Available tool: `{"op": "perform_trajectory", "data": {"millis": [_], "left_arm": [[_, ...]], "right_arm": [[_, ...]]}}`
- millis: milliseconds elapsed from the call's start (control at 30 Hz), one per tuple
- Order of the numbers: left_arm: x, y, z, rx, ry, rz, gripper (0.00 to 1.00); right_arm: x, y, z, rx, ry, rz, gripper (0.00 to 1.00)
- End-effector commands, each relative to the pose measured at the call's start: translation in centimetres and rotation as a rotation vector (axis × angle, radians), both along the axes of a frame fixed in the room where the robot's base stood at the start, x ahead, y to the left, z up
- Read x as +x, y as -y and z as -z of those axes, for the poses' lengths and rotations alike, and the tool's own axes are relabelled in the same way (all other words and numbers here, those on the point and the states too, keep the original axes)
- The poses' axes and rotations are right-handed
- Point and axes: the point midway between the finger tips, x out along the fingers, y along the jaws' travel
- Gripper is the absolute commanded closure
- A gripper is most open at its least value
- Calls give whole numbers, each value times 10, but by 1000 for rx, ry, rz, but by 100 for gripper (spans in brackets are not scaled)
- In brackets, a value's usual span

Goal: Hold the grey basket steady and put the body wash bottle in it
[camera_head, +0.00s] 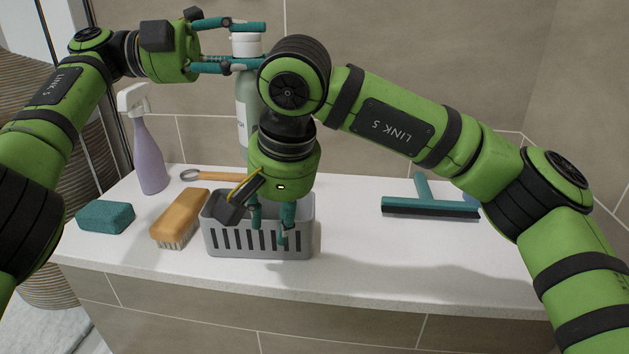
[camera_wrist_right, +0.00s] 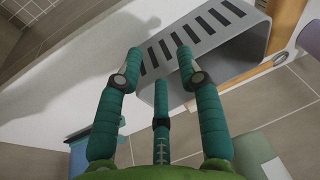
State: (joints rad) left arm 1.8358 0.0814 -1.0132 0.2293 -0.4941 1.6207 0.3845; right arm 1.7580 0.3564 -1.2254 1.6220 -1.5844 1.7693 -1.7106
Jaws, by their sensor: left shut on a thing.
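The pale green body wash bottle (camera_head: 243,105) with a white cap hangs upright behind the basket in the head view. My left gripper (camera_head: 258,46) is shut on it near its cap. My right arm's wrist hides part of the bottle. The grey basket (camera_head: 215,238), with a slotted wall, stands on the counter and also shows in the right wrist view (camera_wrist_right: 240,45). My right gripper (camera_head: 273,228) points down at the basket, with a finger in front of the slotted wall. In the right wrist view its fingers (camera_wrist_right: 157,65) are spread apart; contact with the wall is unclear.
A lilac spray bottle (camera_head: 149,155), teal sponge (camera_head: 105,217), orange brush (camera_head: 180,213) and wooden-handled tool (camera_head: 215,176) are left of or behind the basket. A teal squeegee (camera_head: 430,207) lies to the right. The white counter (camera_head: 400,265) is clear at front right.

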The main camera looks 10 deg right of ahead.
Motion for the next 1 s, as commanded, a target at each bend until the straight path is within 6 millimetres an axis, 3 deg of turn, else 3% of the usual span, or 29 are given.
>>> {"op": "perform_trajectory", "data": {"millis": [133,367,533,1000], "left_arm": [[0,0,-2,-3,1,1,100],[0,0,-2,-3,1,0,100],[0,0,-2,-3,1,0,100],[0,0,-2,-3,1,0,100]], "right_arm": [[25,40,-20,-125,85,56,63],[37,63,-28,-195,122,88,63],[44,66,-10,-198,121,89,63],[73,71,65,-195,120,88,63]]}}
